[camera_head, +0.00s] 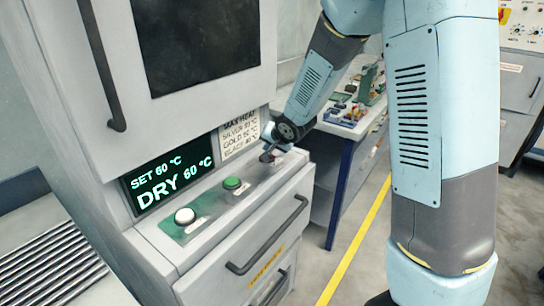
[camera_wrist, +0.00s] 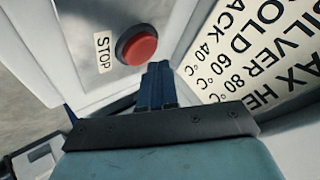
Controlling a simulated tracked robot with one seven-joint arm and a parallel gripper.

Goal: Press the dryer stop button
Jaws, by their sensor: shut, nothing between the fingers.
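The dryer stop button is a round red button (camera_wrist: 137,46) beside a "STOP" label (camera_wrist: 103,52) in the wrist view. In the head view it is hidden at the far right end of the dryer's control ledge, behind my gripper (camera_head: 268,154). In the wrist view my gripper (camera_wrist: 158,68) has its fingers shut together and empty. Its fingertips appear just below and to the right of the red button; I cannot tell whether they touch it. A green button (camera_head: 232,183) and a white button (camera_head: 185,216) sit on the same ledge.
The dryer display (camera_head: 167,178) reads "SET 60 °C, DRY 60 °C". A temperature sign (camera_head: 240,132) stands behind the ledge, close to my gripper. Drawers with handles (camera_head: 268,236) are below. A workbench (camera_head: 345,132) with small items is at the right. The floor has a yellow line (camera_head: 357,243).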

